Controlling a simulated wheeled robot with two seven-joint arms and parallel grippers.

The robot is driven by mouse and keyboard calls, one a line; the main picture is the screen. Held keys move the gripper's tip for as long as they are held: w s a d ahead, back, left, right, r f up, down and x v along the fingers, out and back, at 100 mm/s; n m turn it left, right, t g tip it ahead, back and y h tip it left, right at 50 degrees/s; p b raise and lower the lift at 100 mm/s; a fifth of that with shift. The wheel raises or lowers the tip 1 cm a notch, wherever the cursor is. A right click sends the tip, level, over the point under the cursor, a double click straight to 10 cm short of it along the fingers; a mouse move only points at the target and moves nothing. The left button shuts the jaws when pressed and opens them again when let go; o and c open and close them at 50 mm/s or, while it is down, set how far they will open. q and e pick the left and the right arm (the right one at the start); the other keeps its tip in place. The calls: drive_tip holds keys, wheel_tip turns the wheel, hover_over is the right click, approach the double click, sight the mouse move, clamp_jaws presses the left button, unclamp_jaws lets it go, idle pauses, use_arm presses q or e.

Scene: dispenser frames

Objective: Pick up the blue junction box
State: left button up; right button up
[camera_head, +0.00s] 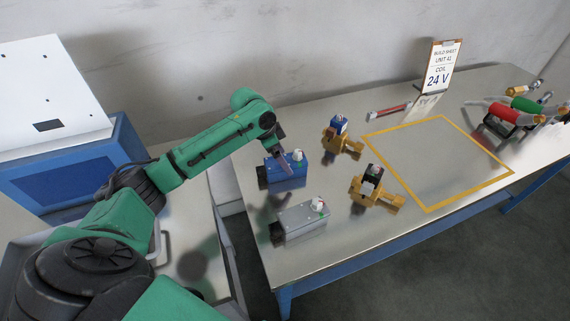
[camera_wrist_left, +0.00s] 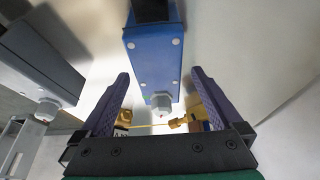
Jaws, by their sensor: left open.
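The blue junction box (camera_head: 288,175) sits on the table's left part, with a black end at left and a white fitting on top. It also shows in the left wrist view (camera_wrist_left: 154,52), ahead of and between the fingers. My left gripper (camera_head: 281,163) is over the blue box, and its fingers partly overlap it in the head view. In the left wrist view the left gripper (camera_wrist_left: 160,75) is open, with a purple-grey finger on each side of the box and gaps to both. Contact is not visible. My right gripper is not in view.
A grey junction box (camera_head: 300,224) lies in front of the blue one. Two brass valves (camera_head: 340,140) (camera_head: 375,190) stand to the right. A yellow-outlined area (camera_head: 438,160) is bare. A 24 V sign (camera_head: 440,70) stands behind; coloured rolls (camera_head: 505,115) are at far right.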

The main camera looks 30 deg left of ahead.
use_arm(q)
drive_tip(key=shift+x, duration=1.6)
clamp_jaws()
drive_tip(key=shift+r, duration=0.1)
